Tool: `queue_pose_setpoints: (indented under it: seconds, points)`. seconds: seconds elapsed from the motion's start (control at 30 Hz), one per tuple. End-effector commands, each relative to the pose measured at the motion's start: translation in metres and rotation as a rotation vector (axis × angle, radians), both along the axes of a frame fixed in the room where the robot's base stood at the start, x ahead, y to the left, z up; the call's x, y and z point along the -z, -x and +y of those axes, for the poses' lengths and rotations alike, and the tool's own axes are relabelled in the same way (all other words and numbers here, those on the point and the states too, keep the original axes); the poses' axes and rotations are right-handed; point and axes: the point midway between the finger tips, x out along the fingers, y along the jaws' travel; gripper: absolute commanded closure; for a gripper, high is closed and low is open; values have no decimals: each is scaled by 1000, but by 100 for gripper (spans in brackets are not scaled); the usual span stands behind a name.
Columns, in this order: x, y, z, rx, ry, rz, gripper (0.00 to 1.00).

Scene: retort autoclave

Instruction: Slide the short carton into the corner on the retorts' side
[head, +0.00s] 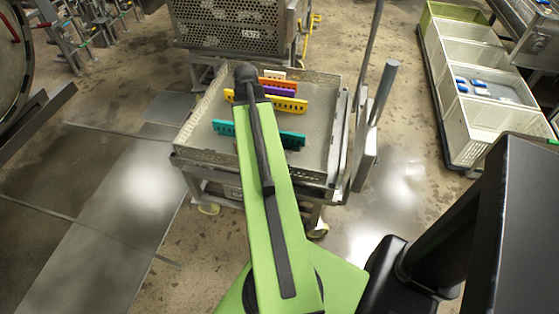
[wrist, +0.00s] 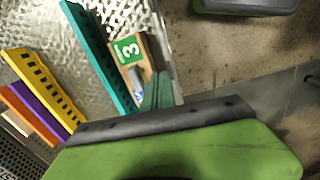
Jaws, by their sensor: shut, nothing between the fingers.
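In the wrist view a short tan carton (wrist: 124,51) with a green label marked 3 lies in the metal tray, between the teal divider (wrist: 98,52) and the tray wall (wrist: 163,35). My gripper (wrist: 157,90) is shut and empty, with its narrow green tip close to the carton's near end; I cannot tell whether they touch. A small blue and white patch shows beside the tip. In the head view my green arm reaches over the perforated tray (head: 321,92) and hides the carton and my gripper.
Yellow (head: 287,103), purple (head: 264,91) and orange (head: 278,83) slotted dividers stand in the tray, with a pale block (head: 275,74) behind them. The tray sits on a wheeled cart (head: 310,188). White crates (head: 484,130) stand at right; a large round rim (head: 12,75) is at left.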

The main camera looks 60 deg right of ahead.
Motion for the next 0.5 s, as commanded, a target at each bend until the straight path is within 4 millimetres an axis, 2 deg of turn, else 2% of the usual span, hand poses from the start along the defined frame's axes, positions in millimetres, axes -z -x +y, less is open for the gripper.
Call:
queue_pose_setpoints:
  seconds: [0.03, 0.1, 0.2, 0.3, 0.5]
  points:
    - [19, 29, -30, -3, 0, 0, 100]
    - [27, 61, -57, -29, 0, 0, 100]
    - [32, 92, -80, -54, 0, -1, 100]
    - [33, 106, -88, -68, 0, -1, 100]
    - [36, 107, -89, -72, 0, 0, 100]
